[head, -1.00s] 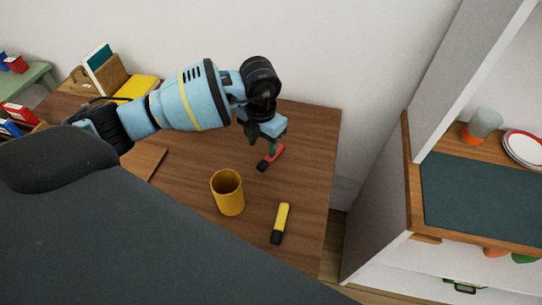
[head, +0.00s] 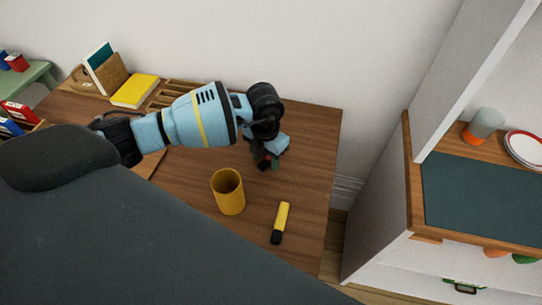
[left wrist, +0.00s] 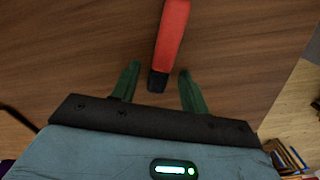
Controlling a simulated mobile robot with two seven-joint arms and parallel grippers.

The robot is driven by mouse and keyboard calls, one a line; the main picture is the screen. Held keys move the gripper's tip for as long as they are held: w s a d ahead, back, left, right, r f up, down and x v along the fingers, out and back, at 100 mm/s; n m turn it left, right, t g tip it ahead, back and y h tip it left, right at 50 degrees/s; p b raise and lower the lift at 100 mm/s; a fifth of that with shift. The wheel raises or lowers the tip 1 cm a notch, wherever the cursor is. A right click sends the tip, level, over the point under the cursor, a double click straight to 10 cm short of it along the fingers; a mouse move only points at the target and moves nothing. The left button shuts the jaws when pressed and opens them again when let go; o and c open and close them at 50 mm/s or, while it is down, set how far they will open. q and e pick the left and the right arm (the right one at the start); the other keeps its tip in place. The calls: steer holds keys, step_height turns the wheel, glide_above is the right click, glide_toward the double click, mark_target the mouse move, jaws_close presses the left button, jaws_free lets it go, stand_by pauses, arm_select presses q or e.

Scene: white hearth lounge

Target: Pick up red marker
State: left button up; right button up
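The red marker (left wrist: 171,35) lies on the wooden desk in the left wrist view. Its black end (left wrist: 158,82) sits between the two green fingers of my left gripper (left wrist: 159,72), with a gap on each side. The left gripper is open and empty. In the head view the left gripper (head: 268,163) points down at the desk behind the mug. It hides most or all of the marker there. My right gripper is not in view.
A yellow mug (head: 228,195) stands in front of the left gripper. A yellow marker with a black end (head: 281,222) lies to its right. A yellow book (head: 136,91) lies at the back left. The desk's right edge drops off beside a white cabinet (head: 385,220).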

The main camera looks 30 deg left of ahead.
arm_select(q)
jaws_close()
steer(key=shift+r, duration=0.15)
